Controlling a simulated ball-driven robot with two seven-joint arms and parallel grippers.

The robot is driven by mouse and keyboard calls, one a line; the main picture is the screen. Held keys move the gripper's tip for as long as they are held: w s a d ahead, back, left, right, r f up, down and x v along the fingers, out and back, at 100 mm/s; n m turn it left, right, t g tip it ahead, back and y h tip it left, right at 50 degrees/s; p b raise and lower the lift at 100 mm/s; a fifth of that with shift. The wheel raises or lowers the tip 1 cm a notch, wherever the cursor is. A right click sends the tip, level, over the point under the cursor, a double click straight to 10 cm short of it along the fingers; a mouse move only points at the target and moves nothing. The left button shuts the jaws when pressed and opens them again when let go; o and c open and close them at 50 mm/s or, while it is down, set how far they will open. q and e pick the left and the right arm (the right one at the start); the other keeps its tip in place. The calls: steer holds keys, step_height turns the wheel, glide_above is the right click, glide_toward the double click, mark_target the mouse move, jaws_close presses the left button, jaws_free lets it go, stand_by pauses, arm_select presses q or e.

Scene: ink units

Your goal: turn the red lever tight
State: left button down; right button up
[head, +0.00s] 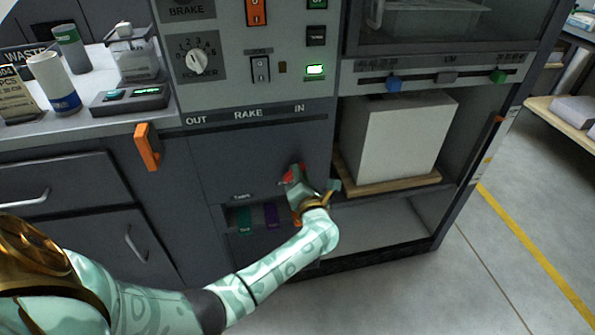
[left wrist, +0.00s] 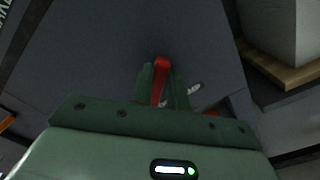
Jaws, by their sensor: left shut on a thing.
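The red lever (left wrist: 161,66) shows in the left wrist view, upright between the two green fingers of my left gripper (left wrist: 163,85). The gripper is shut on it, and the lever's top end sticks out just past the fingertips. In the head view a small red part of the lever (head: 290,177) shows at the tip of my left gripper (head: 295,182), low on the dark front panel of the machine. The gripper hides the rest of the lever there. My right gripper is in neither view.
An orange handle (head: 147,147) sticks out on the panel's left. Green and purple items (head: 271,214) sit in a slot below. A white block (head: 393,135) stands on a wooden board (head: 390,187) in the bay at right. Floor is free further right.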

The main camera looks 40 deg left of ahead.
arm_select(q)
steer(key=m+p, duration=0.1)
steer(key=m, duration=0.1)
steer(key=f+m, duration=0.1)
steer(key=m, duration=0.2)
steer(key=m+p, duration=0.1)
steer(key=m, duration=0.2)
steer(key=shift+w+d+f+p, duration=0.15)
steer(key=shift+d+f+p, duration=0.05)
steer(key=shift+d+p, duration=0.1)
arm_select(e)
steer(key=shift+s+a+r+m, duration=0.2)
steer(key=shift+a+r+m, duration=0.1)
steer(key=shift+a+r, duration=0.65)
arm_select(q)
steer(key=shift+m, duration=0.3)
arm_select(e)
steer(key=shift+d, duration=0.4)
arm_select(q)
steer(key=c, duration=1.4)
jaws_free()
steer(key=shift+o, duration=0.2)
